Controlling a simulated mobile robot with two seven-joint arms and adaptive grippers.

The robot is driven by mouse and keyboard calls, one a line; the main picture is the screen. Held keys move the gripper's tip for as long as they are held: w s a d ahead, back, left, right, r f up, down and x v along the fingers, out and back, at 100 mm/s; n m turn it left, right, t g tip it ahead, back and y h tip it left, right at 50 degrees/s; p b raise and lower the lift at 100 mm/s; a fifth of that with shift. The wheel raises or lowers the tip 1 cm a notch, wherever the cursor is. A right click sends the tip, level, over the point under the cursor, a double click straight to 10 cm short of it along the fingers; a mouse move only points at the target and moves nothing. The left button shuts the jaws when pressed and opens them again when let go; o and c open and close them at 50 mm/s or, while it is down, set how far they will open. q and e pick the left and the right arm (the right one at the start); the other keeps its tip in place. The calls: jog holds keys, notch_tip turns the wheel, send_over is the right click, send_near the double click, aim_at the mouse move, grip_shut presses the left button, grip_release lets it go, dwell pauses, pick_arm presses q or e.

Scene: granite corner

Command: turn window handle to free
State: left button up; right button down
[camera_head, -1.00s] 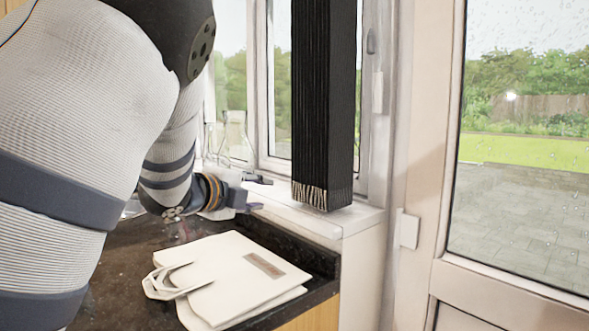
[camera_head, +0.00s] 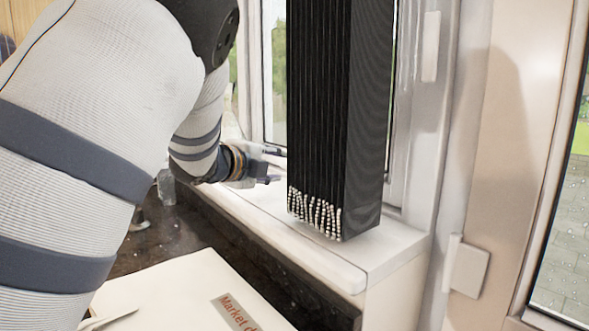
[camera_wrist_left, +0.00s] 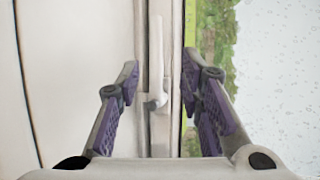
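The window handle (camera_wrist_left: 155,60) is white and shows in the left wrist view on a pale window frame (camera_wrist_left: 172,125). Its grip stands upright above a small pivot near the middle of the picture. My left gripper (camera_wrist_left: 164,80) is open, one purple-padded finger on either side of the handle in the picture. I cannot tell how far ahead of the fingertips the handle is. In the head view the left gripper (camera_head: 276,165) is just left of the dark hanging blind (camera_head: 330,120), above the white sill. The handle does not show there. My right gripper is out of view.
The white sill (camera_head: 300,255) runs below the blind. A cream bag (camera_head: 165,290) with red lettering lies on the dark counter (camera_head: 165,240). A glass door frame (camera_head: 545,220) stands at right. Wet window glass (camera_wrist_left: 280,75) shows beside the handle.

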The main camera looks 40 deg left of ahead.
pick_arm(q)
jog(key=x, duration=0.5)
jog(key=f+b+x, duration=0.1)
jog(key=x, duration=0.2)
jog(key=shift+s, duration=0.1)
jog(key=shift+w+a+r, duration=0.1)
jog(key=shift+w+r, duration=0.05)
jog(key=shift+w, duration=0.2)
grip_shut()
